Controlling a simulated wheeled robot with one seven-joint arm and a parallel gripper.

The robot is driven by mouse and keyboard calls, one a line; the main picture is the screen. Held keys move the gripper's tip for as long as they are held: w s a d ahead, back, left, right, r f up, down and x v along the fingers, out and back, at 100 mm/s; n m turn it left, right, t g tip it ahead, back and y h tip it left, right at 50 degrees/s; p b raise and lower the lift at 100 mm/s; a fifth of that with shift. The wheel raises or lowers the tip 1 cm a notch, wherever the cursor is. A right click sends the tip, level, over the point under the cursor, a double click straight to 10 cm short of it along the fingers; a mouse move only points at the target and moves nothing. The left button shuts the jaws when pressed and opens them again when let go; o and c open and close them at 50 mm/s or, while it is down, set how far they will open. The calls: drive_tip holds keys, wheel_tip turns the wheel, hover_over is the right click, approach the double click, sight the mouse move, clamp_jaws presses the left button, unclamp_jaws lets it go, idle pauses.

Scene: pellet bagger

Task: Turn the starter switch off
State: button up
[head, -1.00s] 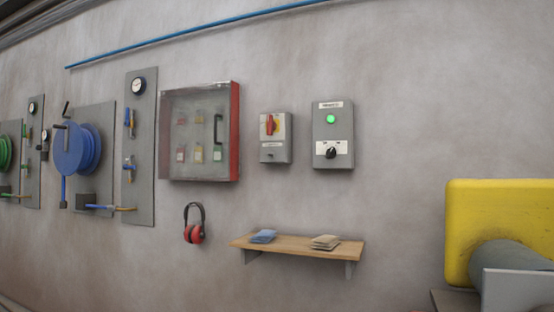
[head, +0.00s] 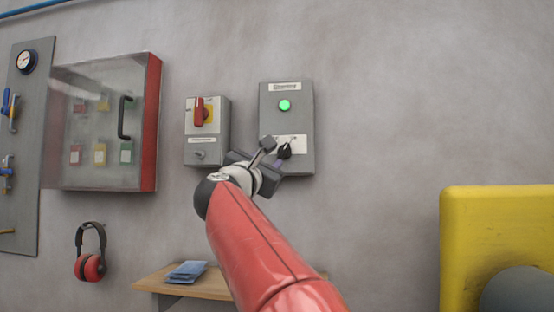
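A grey control box (head: 302,112) on the wall has a lit green lamp (head: 284,105) and, below it, a black rotary switch (head: 285,151) on a white plate; I take this for the starter switch. The box's label and the plate's markings are too small to read. My gripper (head: 270,154) is in front of the lower left part of this box, close to the switch. Its fingers partly cover the plate, and I cannot tell whether they touch the switch or how far they are apart.
Left of it is a grey box with a red handle (head: 199,112) on a yellow plate. Further left hangs a clear-fronted cabinet (head: 151,125) with a red side. Ear defenders (head: 91,265) hang below. A wooden shelf (head: 150,283) holds blue packets. A yellow machine (head: 460,235) stands right.

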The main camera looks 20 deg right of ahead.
sight(283, 152)
drive_tip(key=shift+m+g, duration=0.3)
drive_tip(key=shift+m, duration=0.3)
drive_tip(key=p+x, duration=0.3)
drive_tip(key=x, duration=0.4)
drive_tip(key=shift+s+d+r, duration=0.1)
drive_tip(key=shift+s+r, duration=0.05)
drive_tip(key=shift+s, duration=0.05)
drive_tip(key=shift+w+d+r+p, duration=0.1)
drive_tip(key=shift+w+d+p, duration=0.25)
drive_tip(key=shift+d, duration=0.05)
clamp_jaws()
